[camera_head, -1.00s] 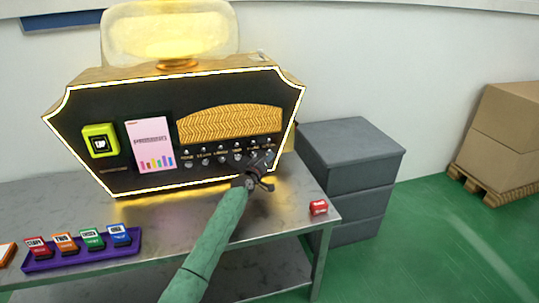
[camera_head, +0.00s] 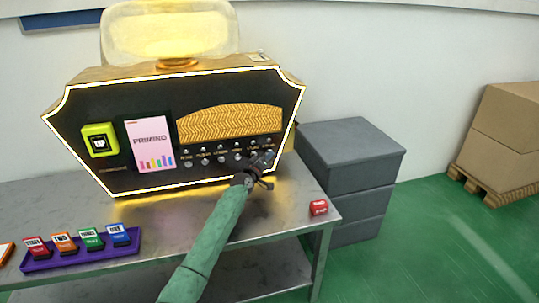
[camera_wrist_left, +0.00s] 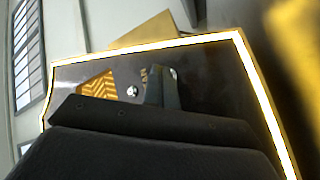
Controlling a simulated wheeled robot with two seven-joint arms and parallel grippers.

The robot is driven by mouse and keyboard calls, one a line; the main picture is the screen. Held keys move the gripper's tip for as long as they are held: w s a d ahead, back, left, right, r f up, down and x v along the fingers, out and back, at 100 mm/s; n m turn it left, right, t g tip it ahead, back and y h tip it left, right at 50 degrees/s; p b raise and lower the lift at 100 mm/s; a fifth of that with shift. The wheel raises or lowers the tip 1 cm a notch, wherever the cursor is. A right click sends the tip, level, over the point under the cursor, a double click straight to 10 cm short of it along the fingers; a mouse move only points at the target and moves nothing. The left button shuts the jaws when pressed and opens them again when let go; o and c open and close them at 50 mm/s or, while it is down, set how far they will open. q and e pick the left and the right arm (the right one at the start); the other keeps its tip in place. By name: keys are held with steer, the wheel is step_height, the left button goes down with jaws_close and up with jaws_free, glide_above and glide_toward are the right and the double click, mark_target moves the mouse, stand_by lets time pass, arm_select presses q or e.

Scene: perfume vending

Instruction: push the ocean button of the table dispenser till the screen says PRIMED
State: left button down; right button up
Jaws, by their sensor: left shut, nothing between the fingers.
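The table dispenser (camera_head: 110,175) is a black panel with a glowing white outline and a row of small round buttons (camera_head: 221,158) under a gold patterned arch. Its pink screen (camera_head: 150,143) shows large letters beginning PRIM; the ending is blurred. My left gripper (camera_head: 267,160) is shut and empty, its tips at the right end of the button row. It hides the button there, and the labels are too small to tell which is ocean. In the left wrist view the finger (camera_wrist_left: 163,86) reaches the panel beside a round button (camera_wrist_left: 132,91); contact is unclear.
A purple tray (camera_head: 80,260) with several coloured blocks stands at the table's front left. A small red block (camera_head: 318,207) sits near the right edge. Grey drawers (camera_head: 350,160) stand right of the table. The metal table (camera_head: 150,215) is clear before the dispenser.

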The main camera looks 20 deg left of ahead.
arm_select(q)
steer(key=shift+s+d, duration=0.1)
steer(key=shift+s, duration=0.05)
steer(key=shift+s+d+p, duration=0.4)
steer(key=shift+s+p, duration=0.2)
steer(key=shift+p, duration=0.1)
steer(key=s+d+p, duration=0.1)
steer(key=s, duration=0.1)
steer(key=s+d+p, duration=0.1)
steer(key=s+p, duration=0.1)
steer(key=shift+d+p, duration=0.3)
steer(key=shift+d, duration=0.1)
